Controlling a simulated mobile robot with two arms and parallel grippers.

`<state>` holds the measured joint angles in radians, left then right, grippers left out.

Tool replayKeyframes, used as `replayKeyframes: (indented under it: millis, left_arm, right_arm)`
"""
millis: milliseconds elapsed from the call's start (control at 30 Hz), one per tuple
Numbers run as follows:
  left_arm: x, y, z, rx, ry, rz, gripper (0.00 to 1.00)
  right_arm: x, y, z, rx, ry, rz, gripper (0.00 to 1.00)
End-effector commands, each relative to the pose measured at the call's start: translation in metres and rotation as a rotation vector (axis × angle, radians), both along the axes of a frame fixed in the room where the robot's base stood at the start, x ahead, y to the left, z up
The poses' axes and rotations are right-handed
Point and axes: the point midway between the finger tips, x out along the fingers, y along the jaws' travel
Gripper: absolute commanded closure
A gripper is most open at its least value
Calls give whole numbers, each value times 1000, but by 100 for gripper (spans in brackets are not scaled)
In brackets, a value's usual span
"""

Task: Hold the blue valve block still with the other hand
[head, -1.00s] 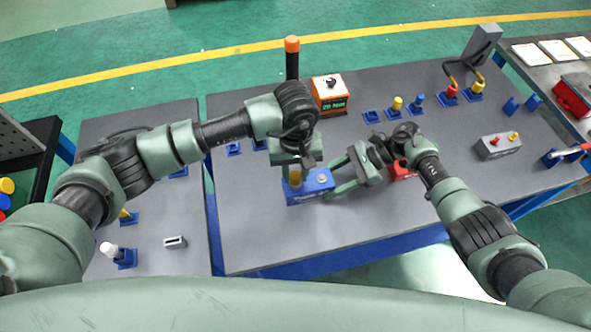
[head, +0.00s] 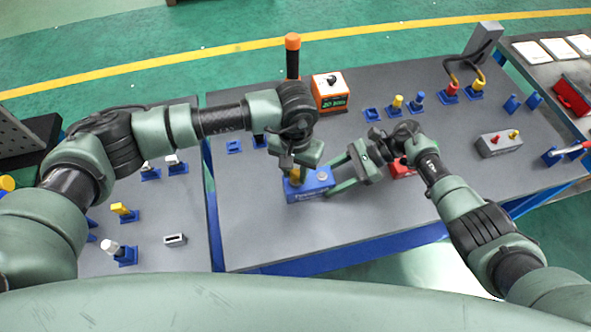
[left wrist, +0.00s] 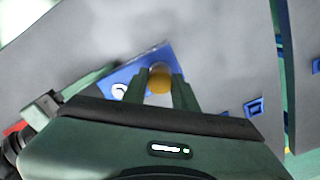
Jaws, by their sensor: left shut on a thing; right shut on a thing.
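The blue valve block (head: 316,188) lies on the grey table near its front edge, with a yellow-orange knob (head: 293,182) on its left part and a pale round spot on its right part. My left gripper (head: 295,170) comes down from above and is shut on the knob. In the left wrist view the knob (left wrist: 160,79) sits between the two fingers (left wrist: 165,90), over the blue block (left wrist: 125,80). My right gripper (head: 333,177) reaches in from the right and is shut on the block's right end. Its fingertips are partly hidden.
An orange box (head: 329,92) with a black knob and an orange-topped dark post (head: 292,58) stand behind my left gripper. A red block (head: 401,171) is partly hidden under my right wrist. A grey block (head: 499,144) stands at the right.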

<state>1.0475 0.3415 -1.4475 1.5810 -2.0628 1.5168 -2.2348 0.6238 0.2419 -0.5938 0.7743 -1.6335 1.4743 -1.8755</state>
Motion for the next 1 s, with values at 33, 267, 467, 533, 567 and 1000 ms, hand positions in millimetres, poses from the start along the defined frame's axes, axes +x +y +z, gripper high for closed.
replayKeyframes:
  millis: [33,267,467,533,567,1000]
  left_arm:
    - [1,0,1,1,-1,-68,100]
    - [1,0,0,0,-1,-363,100]
    - [0,0,0,-1,1,-390,100]
    - [0,0,0,-1,1,-389,100]
    - [0,0,0,-1,1,-391,100]
    - [1,0,0,-1,0,-837,100]
  right_arm:
    - [1,1,1,3,-2,-1,100]
    - [1,1,1,3,-2,-1,100]
    - [1,1,1,3,-1,0,100]
    - [1,1,1,3,-1,0,100]
    - [1,1,1,3,-1,0,100]
    - [1,1,1,3,-1,0,100]
